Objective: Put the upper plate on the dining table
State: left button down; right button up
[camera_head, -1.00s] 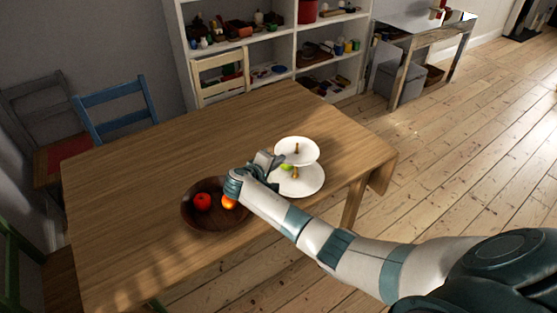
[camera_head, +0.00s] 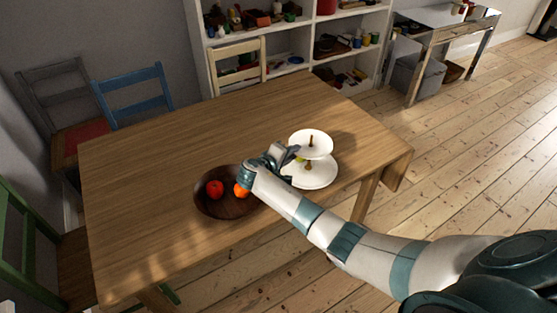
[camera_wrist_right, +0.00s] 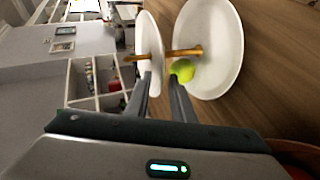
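A white two-tier stand is on the wooden dining table (camera_head: 170,150), near its right end. Its upper plate (camera_head: 312,142) is smaller than the lower plate (camera_head: 318,177), and a golden rod joins them. A green fruit (camera_head: 298,159) is between the tiers. My right gripper (camera_head: 286,154) is at the stand's left side. In the right wrist view the fingers (camera_wrist_right: 162,78) are apart. The near rim of the upper plate (camera_wrist_right: 143,35) appears between them; contact cannot be told. The right finger overlaps the green fruit (camera_wrist_right: 183,69) in front of the lower plate (camera_wrist_right: 215,30). My left gripper is not in view.
A dark wooden bowl (camera_head: 224,207) with a red fruit (camera_head: 215,189) and an orange fruit (camera_head: 241,190) sits just left of my right forearm. Chairs stand around the table, one blue (camera_head: 130,95). White shelves (camera_head: 300,45) are behind. The table's left half is clear.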

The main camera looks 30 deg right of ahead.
jog(key=b+v, duration=0.6)
jog(key=v, duration=1.1)
jog(key=shift+a, duration=0.3)
jog(key=shift+w+f, duration=0.1)
